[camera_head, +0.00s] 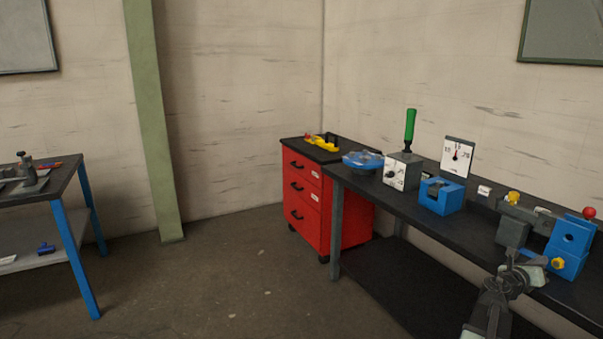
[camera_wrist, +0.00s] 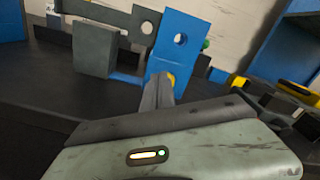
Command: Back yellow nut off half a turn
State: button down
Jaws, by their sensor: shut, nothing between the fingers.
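A yellow nut (camera_head: 558,263) sits low on the front of a blue bracket (camera_head: 573,235) at the right of the bench in the head view. In the wrist view the yellow nut (camera_wrist: 171,78) shows just past my fingertips, partly hidden by them, at the foot of the upright blue plate (camera_wrist: 180,42) with a round hole. My gripper (camera_head: 540,262) is left of the nut in the head view. In the wrist view my gripper (camera_wrist: 163,82) has its fingers together with nothing between them. I cannot tell whether the fingertips touch the nut.
A second yellow knob (camera_head: 514,197) tops the grey block (camera_head: 511,232) left of the bracket. A red ball (camera_head: 589,212) is above the bracket. Red drawers (camera_head: 305,190) are in the corner.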

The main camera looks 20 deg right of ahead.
aim_at(558, 263)
jog(key=shift+s+a+r, duration=0.15)
jog(key=shift+s+a, duration=0.35)
jog(key=shift+s, duration=0.2)
jog(key=shift+w+d, duration=0.15)
jog(key=shift+d, duration=1.65)
jog(key=shift+w+d, duration=0.1)
jog(key=shift+d, duration=1.7)
jog(key=shift+f, duration=0.2)
jog(key=shift+w+a+f+b, duration=0.1)
jog(key=shift+w+f+b, duration=0.15)
jog(key=shift+w+b, duration=0.05)
jog(key=shift+r, duration=0.1)
